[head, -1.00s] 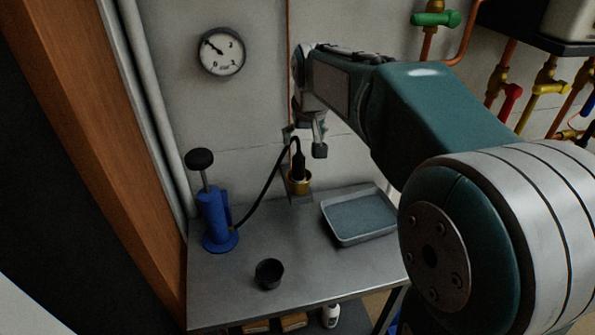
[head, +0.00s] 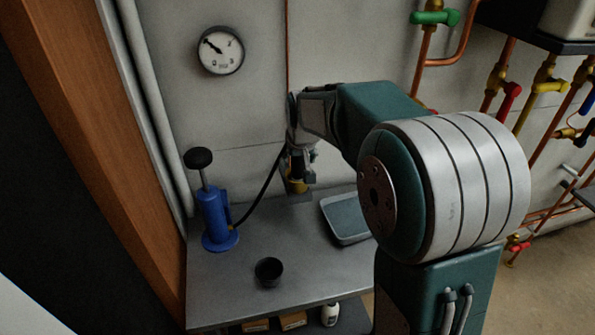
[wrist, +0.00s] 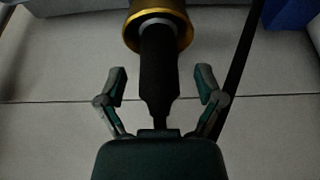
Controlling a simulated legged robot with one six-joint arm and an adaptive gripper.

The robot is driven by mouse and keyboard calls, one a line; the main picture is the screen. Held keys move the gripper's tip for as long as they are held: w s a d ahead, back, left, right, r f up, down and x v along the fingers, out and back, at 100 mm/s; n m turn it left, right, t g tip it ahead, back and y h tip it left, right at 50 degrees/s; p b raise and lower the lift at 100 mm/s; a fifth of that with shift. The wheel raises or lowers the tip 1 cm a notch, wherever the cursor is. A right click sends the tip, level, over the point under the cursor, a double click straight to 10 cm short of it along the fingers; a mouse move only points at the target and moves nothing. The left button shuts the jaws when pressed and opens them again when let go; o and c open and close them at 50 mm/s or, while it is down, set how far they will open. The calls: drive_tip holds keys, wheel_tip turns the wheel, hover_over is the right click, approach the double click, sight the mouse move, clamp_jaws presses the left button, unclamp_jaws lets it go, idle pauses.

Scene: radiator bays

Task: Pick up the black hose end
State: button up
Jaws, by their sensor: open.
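The black hose end (wrist: 159,62) hangs in the middle of the wrist view, tapering toward my palm, with its other end in a brass fitting (wrist: 184,27) with a pale ring. My open gripper (wrist: 160,72) has one finger on each side of it, with visible gaps. In the head view my gripper (head: 304,168) is over the brass fitting (head: 298,187) at the back of the bench and mostly hides the hose end. The black hose (head: 262,190) runs from there down to the blue hand pump (head: 214,217).
A grey tray (head: 345,238) lies right of the fitting, partly behind my arm. A small black cup (head: 268,270) stands on the metal bench (head: 220,290). A round gauge (head: 220,50) hangs on the wall. Pipes with valves are at the right.

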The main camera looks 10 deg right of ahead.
clamp_jaws()
drive_tip(key=shift+r, duration=0.3)
drive_tip(key=v, duration=0.3)
drive_tip(key=shift+w+r, duration=0.2)
drive_tip(key=shift+r, duration=0.15)
drive_tip(key=s+r, duration=0.9)
drive_tip(key=s, duration=0.4)
drive_tip(key=shift+s, duration=0.2)
